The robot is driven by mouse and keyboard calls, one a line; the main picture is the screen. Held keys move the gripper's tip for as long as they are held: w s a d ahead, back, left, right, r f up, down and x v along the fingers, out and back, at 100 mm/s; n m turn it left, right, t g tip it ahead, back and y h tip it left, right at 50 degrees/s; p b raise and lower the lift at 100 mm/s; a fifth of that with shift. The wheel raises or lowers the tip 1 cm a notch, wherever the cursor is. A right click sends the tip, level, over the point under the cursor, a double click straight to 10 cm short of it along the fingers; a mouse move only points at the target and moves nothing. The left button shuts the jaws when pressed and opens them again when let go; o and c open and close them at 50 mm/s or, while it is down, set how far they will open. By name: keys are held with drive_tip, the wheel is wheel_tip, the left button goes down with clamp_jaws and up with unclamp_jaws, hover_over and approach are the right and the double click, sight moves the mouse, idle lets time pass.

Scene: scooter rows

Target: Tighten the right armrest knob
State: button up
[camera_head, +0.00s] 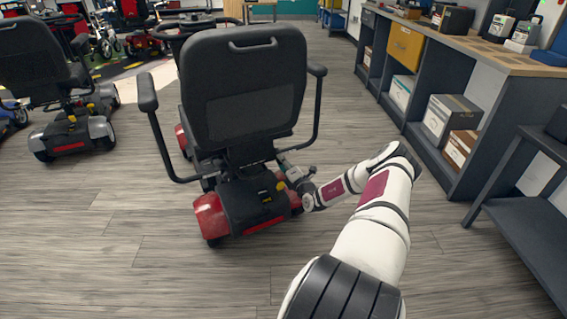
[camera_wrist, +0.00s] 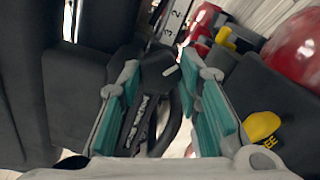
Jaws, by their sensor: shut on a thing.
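A black and red scooter stands in the middle of the head view, seen from behind. Its right armrest (camera_head: 317,70) is on the picture's right side, with its post running down under the seat (camera_head: 245,85). My gripper (camera_head: 287,167) is low beside the scooter, just under the seat's right rear edge. In the wrist view my gripper's teal-padded fingers (camera_wrist: 161,72) are on either side of the black armrest knob (camera_wrist: 156,72) and shut on it. The knob is hidden or too small to tell in the head view.
The scooter's red rear cover (camera_head: 212,212) and black rear box are close to my gripper. Another scooter (camera_head: 70,125) stands at left. A workbench with shelves (camera_head: 450,175) runs along the right. The grey floor (camera_head: 150,270) is clear at front left.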

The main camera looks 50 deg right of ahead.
drive_tip(key=m, duration=0.5)
drive_tip(key=shift+m, duration=0.3)
drive_tip(key=m, duration=0.5)
drive_tip(key=shift+f+m, duration=0.1)
drive_tip(key=shift+m, duration=0.2)
drive_tip(key=o, duration=1.1)
drive_tip(key=shift+o, duration=0.2)
drive_tip(key=v, duration=1.2)
drive_tip(key=shift+w+a, duration=0.1)
drive_tip(key=shift+a, duration=0.05)
